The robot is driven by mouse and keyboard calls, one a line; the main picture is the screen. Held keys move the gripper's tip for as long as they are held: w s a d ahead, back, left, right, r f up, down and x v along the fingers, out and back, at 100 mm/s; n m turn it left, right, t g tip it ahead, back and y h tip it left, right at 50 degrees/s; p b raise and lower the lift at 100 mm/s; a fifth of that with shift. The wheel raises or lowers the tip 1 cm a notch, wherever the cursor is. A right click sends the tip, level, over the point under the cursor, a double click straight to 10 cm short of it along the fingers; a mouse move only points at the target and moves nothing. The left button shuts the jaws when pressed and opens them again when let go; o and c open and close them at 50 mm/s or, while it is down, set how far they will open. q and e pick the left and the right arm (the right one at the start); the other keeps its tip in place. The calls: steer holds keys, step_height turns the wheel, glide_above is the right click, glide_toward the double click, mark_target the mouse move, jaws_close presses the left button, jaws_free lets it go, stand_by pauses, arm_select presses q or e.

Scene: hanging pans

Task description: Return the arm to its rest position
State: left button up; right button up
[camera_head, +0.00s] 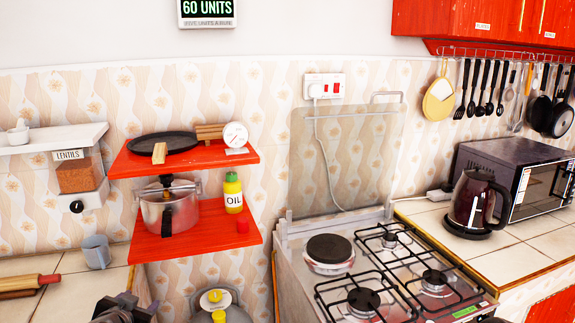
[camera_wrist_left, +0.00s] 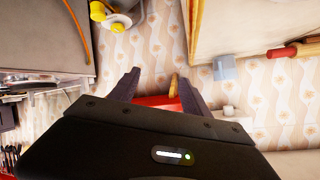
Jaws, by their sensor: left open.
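My left gripper (camera_head: 122,309) is low at the bottom left of the head view, in front of the counter edge and below the red shelves. In the left wrist view its two dark fingers (camera_wrist_left: 160,88) stand apart with nothing held between them. Several dark pans hang at the right under the red cabinet, among them a black pan (camera_head: 540,107) and another at the far right (camera_head: 562,118). A yellow round pan or board (camera_head: 438,98) hangs left of the utensils. My right gripper is not seen.
Red shelves (camera_head: 190,247) hold a pressure cooker (camera_head: 168,212) and an oil bottle (camera_head: 233,193). A gas stove (camera_head: 385,270), kettle (camera_head: 473,203) and microwave (camera_head: 535,180) stand at the right. A mug (camera_head: 97,252) and rolling pin (camera_head: 28,285) are on the left counter.

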arm_select(q)
steer(key=s+d+f+n+g+h, duration=0.1)
steer(key=s+d+f+g, duration=0.1)
steer(key=s+d+f, duration=0.5)
steer(key=s+d+f+n+g+h, duration=0.1)
steer(key=s+d+f+g, duration=0.1)
steer(key=f, duration=0.9)
steer(key=s+d+f+n+g+h, duration=0.1)
steer(key=s+d+f+g, duration=0.3)
steer(key=f, duration=0.5)
steer(key=s+d+f+n+g+h, duration=0.1)
steer(key=s+d+f, duration=0.25)
steer(key=s, duration=0.35)
steer(key=s+d+f+n+g+h, duration=0.1)
steer(key=s+d+f+g, duration=0.15)
steer(key=s+d, duration=0.4)
steer(key=s+d+f+n+g+h, duration=0.1)
steer(key=s+d+f, duration=0.25)
steer(key=s, duration=0.55)
steer(key=w+d+b, duration=0.1)
steer(key=w+d+m+t+b, duration=0.1)
steer(key=shift+w+d+f+m, duration=0.2)
steer(key=shift+w+d+m, duration=0.1)
steer(key=shift+w+d, duration=0.1)
